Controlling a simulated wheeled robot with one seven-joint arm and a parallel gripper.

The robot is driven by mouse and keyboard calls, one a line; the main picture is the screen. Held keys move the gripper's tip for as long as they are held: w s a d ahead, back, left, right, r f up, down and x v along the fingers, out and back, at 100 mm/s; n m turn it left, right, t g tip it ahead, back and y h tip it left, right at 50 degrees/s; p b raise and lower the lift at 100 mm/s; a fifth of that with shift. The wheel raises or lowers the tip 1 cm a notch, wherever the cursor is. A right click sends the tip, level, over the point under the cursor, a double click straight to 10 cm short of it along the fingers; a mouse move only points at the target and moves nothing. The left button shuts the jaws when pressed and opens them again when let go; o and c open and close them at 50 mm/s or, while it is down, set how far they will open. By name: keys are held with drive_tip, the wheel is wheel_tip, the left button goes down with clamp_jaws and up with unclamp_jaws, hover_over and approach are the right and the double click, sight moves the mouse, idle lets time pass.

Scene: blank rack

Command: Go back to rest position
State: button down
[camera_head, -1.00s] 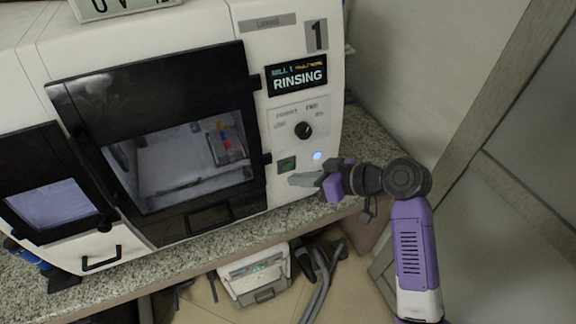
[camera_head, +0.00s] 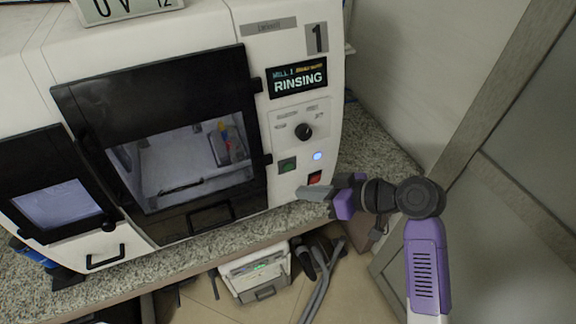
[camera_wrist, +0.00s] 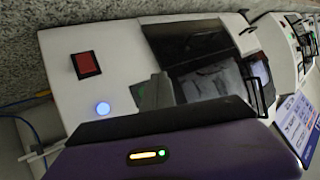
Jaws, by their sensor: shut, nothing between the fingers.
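My gripper (camera_head: 316,193) is shut and empty. In the head view it is in front of the lower right of the white machine (camera_head: 262,195), just below the red button (camera_head: 315,178) and apart from it as far as I can tell. The machine's screen (camera_head: 297,78) reads "RINSING", and a blue light (camera_head: 318,156) glows beside the green button (camera_head: 288,165). In the wrist view the gripper fingers (camera_wrist: 156,92) point at the panel, with the red button (camera_wrist: 86,64) and blue light (camera_wrist: 103,108) to their left.
The machine's dark door (camera_head: 160,120) is shut, with a tray holding small coloured items behind its window. A granite counter (camera_head: 375,135) runs beneath. A grey-framed panel (camera_head: 500,130) stands at right. A white box (camera_head: 256,272) sits below the counter.

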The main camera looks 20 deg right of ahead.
drive_tip(key=w+d+r+m+t+h, duration=0.3)
drive_tip(key=w+d+r+m+t, duration=0.1)
drive_tip(key=d, duration=0.1)
drive_tip(key=s+d+f+m+t+h, duration=0.2)
drive_tip(key=s+d+m+h, duration=0.1)
drive_tip(key=s+h, duration=0.3)
drive_tip(key=s+a+b, duration=0.1)
drive_tip(key=s+a, duration=0.2)
drive_tip(key=s, duration=0.7)
drive_tip(key=s+a+n+y+b, duration=0.1)
drive_tip(key=s+a, duration=0.2)
drive_tip(key=s, duration=0.7)
drive_tip(key=s+a+n, duration=0.1)
drive_tip(key=s+a, duration=0.1)
drive_tip(key=s, duration=0.8)
drive_tip(key=shift+s+a+f+y+b, duration=0.3)
drive_tip(key=shift+a+f+b, duration=0.05)
drive_tip(key=shift+a+b, duration=0.05)
drive_tip(key=c, duration=2.1)
unclamp_jaws()
